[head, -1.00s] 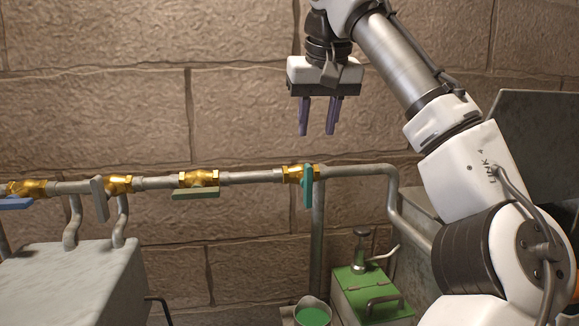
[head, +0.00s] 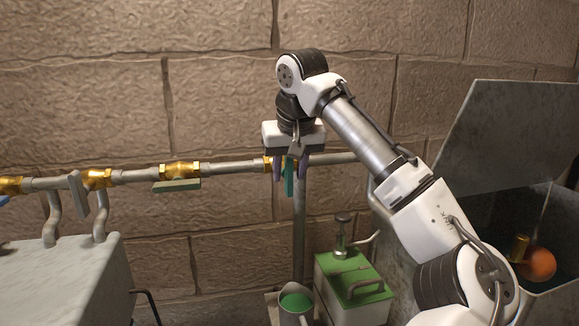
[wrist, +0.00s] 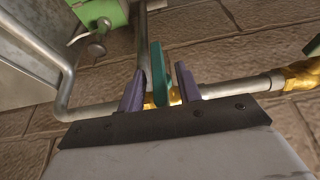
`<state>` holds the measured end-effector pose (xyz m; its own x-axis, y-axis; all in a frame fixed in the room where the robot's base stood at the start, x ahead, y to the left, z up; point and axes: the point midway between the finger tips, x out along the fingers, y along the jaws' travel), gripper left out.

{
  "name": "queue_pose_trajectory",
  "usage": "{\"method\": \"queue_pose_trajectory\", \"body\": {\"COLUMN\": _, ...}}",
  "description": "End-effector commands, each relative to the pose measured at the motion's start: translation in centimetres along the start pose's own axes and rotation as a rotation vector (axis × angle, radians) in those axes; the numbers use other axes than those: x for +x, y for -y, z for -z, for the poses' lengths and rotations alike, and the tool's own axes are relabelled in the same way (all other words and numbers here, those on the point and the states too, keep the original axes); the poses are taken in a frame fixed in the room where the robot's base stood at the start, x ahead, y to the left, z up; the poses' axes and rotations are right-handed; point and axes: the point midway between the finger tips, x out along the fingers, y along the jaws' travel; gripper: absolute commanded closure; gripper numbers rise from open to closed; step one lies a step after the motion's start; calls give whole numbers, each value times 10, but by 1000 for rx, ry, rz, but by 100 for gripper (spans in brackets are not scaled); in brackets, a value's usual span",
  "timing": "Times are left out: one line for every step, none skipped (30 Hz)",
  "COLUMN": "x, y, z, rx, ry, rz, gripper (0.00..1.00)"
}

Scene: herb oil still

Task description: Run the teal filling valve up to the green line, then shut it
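The teal valve handle (head: 289,178) hangs straight down, crosswise to the pipe, on a brass valve body (head: 268,164). My gripper (head: 289,177) points down over this valve with one finger on each side of the handle. In the wrist view the teal handle (wrist: 160,84) stands between my two purple fingers (wrist: 160,86), with gaps on both sides, so the gripper is open. Below is a grey jug (head: 290,318) with green liquid (head: 296,302) in it. I cannot make out a green line in these views.
On the same pipe (head: 230,167) to the left are a green-handled valve (head: 177,186) and a grey-handled valve (head: 76,192). At right an open metal tank (head: 490,150) holds an orange ball (head: 539,264). A grey box (head: 60,270) is at lower left.

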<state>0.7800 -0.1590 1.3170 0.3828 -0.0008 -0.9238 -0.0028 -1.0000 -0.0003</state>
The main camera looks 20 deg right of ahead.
Motion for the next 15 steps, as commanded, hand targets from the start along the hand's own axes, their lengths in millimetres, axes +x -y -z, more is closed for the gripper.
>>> {"method": "queue_pose_trajectory", "body": {"x": 1, "y": 0, "z": 0, "rx": 0, "ry": 1, "rz": 0, "gripper": 66}}
{"method": "queue_pose_trajectory", "body": {"x": 2, "y": 0, "z": 0, "rx": 0, "ry": 1, "rz": 0, "gripper": 66}}
{"method": "queue_pose_trajectory", "body": {"x": 2, "y": 0, "z": 0, "rx": 0, "ry": 1, "rz": 0, "gripper": 66}}
{"method": "queue_pose_trajectory", "body": {"x": 2, "y": 0, "z": 0, "rx": 1, "ry": 1, "rz": 0, "gripper": 66}}
{"method": "queue_pose_trajectory", "body": {"x": 2, "y": 0, "z": 0, "rx": 1, "ry": 0, "rz": 0, "gripper": 66}}
{"method": "queue_pose_trajectory", "body": {"x": 2, "y": 0, "z": 0, "rx": 1, "ry": 0, "rz": 0, "gripper": 66}}
{"method": "queue_pose_trajectory", "body": {"x": 2, "y": 0, "z": 0, "rx": 1, "ry": 0, "rz": 0, "gripper": 66}}
{"method": "queue_pose_trajectory", "body": {"x": 2, "y": 0, "z": 0, "rx": 1, "ry": 0, "rz": 0, "gripper": 66}}
{"method": "queue_pose_trajectory", "body": {"x": 2, "y": 0, "z": 0, "rx": 1, "ry": 0, "rz": 0, "gripper": 71}}
{"method": "queue_pose_trajectory", "body": {"x": 2, "y": 0, "z": 0, "rx": 1, "ry": 0, "rz": 0, "gripper": 75}}
{"method": "queue_pose_trajectory", "body": {"x": 2, "y": 0, "z": 0, "rx": 1, "ry": 0, "rz": 0, "gripper": 79}}
{"method": "queue_pose_trajectory", "body": {"x": 2, "y": 0, "z": 0, "rx": 1, "ry": 0, "rz": 0, "gripper": 84}}
{"method": "queue_pose_trajectory", "body": {"x": 2, "y": 0, "z": 0, "rx": 1, "ry": 0, "rz": 0, "gripper": 88}}
{"method": "queue_pose_trajectory", "body": {"x": 2, "y": 0, "z": 0, "rx": 1, "ry": 0, "rz": 0, "gripper": 92}}
{"method": "queue_pose_trajectory", "body": {"x": 1, "y": 0, "z": 0, "rx": 1, "ry": 0, "rz": 0, "gripper": 97}}
